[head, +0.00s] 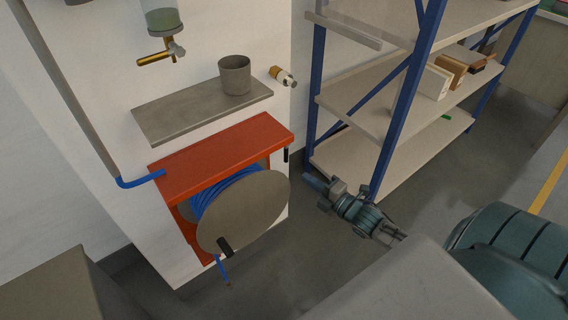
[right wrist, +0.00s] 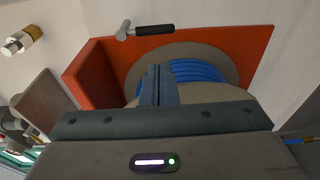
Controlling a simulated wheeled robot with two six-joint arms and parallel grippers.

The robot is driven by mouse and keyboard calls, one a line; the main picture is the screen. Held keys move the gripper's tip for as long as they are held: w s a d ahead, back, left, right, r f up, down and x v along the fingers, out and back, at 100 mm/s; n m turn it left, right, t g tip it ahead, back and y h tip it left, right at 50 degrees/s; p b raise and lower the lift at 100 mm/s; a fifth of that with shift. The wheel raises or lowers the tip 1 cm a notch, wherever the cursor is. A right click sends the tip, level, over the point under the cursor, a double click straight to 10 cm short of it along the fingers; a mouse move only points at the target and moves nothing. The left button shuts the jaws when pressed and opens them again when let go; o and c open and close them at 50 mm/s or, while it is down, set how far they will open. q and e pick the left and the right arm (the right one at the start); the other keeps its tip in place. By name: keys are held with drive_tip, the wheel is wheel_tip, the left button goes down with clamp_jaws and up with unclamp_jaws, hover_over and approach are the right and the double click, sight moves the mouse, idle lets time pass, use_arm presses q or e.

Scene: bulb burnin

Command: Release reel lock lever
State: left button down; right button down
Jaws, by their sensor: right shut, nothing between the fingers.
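The orange hose reel housing (head: 222,155) is fixed to the white wall, with a grey disc (head: 245,212) and blue hose (head: 222,188). A short black-gripped lever (head: 286,155) sits at the housing's right side and hangs down. In the right wrist view this lever (right wrist: 153,30) shows a metal stub and black grip beyond the fingertips. My right gripper (head: 309,179) is shut and empty, to the right of the reel and apart from the lever. Its closed fingers (right wrist: 155,82) point at the reel housing (right wrist: 90,80). My left gripper is not in view.
A grey wall shelf (head: 200,108) with a cup (head: 235,75) is above the reel. A brass and white fitting (head: 283,76) juts from the wall. A blue-posted rack (head: 393,125) stands right of my gripper. A black crank handle (head: 225,246) projects from the disc.

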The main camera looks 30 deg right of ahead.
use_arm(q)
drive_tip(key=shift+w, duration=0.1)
use_arm(e)
drive_tip(key=shift+w, duration=0.2)
